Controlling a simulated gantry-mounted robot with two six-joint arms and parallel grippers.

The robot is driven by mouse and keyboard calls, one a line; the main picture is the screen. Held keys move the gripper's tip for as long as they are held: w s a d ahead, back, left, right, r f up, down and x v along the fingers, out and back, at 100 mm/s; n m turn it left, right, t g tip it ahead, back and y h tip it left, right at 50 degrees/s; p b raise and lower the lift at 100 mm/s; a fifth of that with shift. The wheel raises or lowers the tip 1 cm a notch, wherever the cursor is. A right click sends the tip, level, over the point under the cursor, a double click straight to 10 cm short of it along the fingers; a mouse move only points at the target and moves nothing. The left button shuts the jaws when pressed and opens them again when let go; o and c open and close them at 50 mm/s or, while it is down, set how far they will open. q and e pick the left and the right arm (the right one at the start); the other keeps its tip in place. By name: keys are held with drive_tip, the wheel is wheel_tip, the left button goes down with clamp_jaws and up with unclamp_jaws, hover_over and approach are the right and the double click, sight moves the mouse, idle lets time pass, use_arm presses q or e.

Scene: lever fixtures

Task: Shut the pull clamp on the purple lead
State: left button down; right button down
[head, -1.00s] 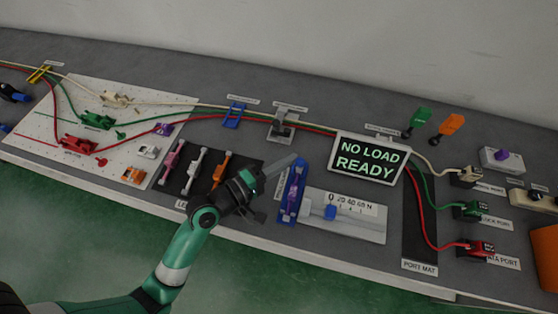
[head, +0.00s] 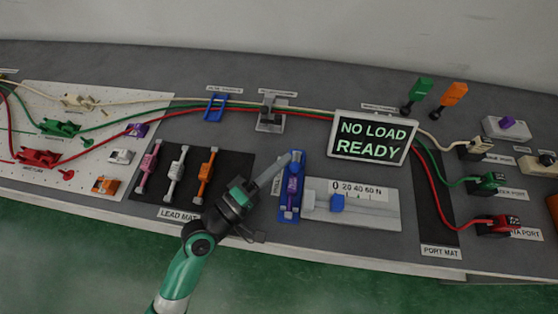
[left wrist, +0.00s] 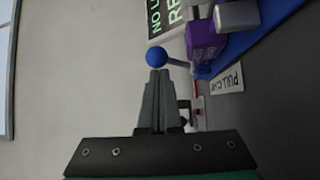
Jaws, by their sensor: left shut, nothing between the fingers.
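The pull clamp is a long blue fixture (head: 284,206) right of the lead mat, and it also shows in the left wrist view (left wrist: 258,40). The purple lead (head: 292,190) lies along it; its purple block (left wrist: 205,40) shows in the left wrist view. A lever with a blue ball knob (left wrist: 156,57) stands out from the clamp. My left gripper (head: 288,157) is shut and empty at the clamp's far end. In the left wrist view its fingertips (left wrist: 159,76) are just below the knob; I cannot tell whether they touch it. My right gripper is not in view.
The lead mat (head: 228,165) holds pink, white and orange leads to the left. A force gauge (head: 370,212) stands close on the right, with the NO LOAD READY screen (head: 372,138) behind it. Red, green and white cables run along the back.

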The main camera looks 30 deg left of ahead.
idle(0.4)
use_arm(q)
drive_tip(key=b+v, duration=0.1)
drive_tip(key=v, duration=1)
drive_tip(key=shift+a, duration=0.1)
drive_tip(key=shift+s, duration=0.3)
drive_tip(key=shift+r, duration=0.1)
